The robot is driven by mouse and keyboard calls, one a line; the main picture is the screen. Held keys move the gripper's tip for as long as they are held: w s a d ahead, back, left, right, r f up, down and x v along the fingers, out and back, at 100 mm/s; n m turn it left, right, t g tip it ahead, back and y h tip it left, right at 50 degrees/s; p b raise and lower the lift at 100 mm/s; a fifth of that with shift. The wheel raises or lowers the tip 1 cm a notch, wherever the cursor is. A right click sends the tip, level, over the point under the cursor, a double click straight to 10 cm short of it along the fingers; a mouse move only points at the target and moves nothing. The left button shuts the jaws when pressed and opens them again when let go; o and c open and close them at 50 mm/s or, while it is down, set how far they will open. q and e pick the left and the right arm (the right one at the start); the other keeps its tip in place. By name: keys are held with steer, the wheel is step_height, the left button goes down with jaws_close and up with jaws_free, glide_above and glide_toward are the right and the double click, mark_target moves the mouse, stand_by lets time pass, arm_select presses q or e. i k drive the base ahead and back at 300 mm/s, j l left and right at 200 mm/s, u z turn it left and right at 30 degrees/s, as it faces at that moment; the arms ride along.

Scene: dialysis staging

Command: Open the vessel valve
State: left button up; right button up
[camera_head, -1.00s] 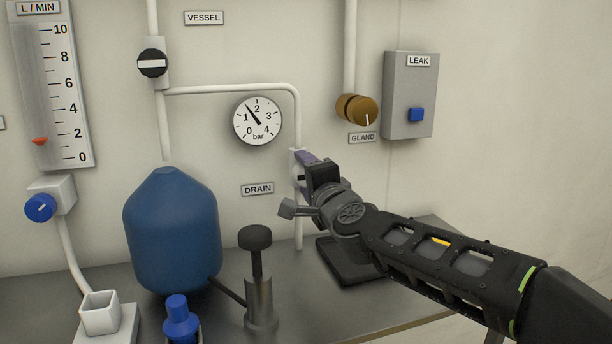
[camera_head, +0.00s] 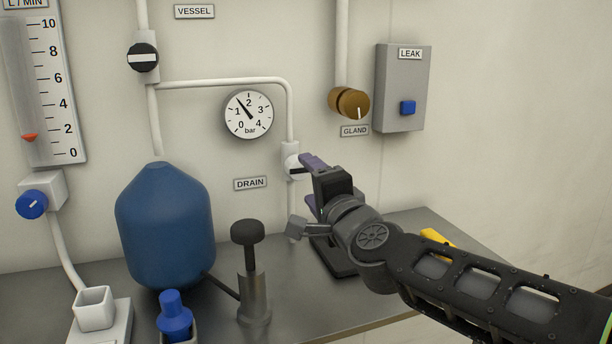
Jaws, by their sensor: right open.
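The vessel valve (camera_head: 143,57) is a round black knob with a white bar lying level. It sits on a white pipe below the VESSEL label (camera_head: 194,12). My right gripper (camera_head: 310,183) is open and empty, well to the right of and below that knob. Its purple upper finger is in front of the right edge of the drain valve (camera_head: 292,160), on the pipe beside the DRAIN label (camera_head: 250,183). The gripper hides part of that valve, and I cannot tell whether they touch. My left gripper is not in view.
A pressure gauge (camera_head: 248,114) and a brown gland knob (camera_head: 348,103) are on the wall. The blue vessel (camera_head: 165,228) and a black-handled pump (camera_head: 253,290) stand on the grey bench. A yellow object (camera_head: 437,238) lies partly hidden behind my right arm.

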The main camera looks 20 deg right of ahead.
mark_target(143, 57)
steer(key=k+l, duration=0.1)
steer(key=k, duration=0.9)
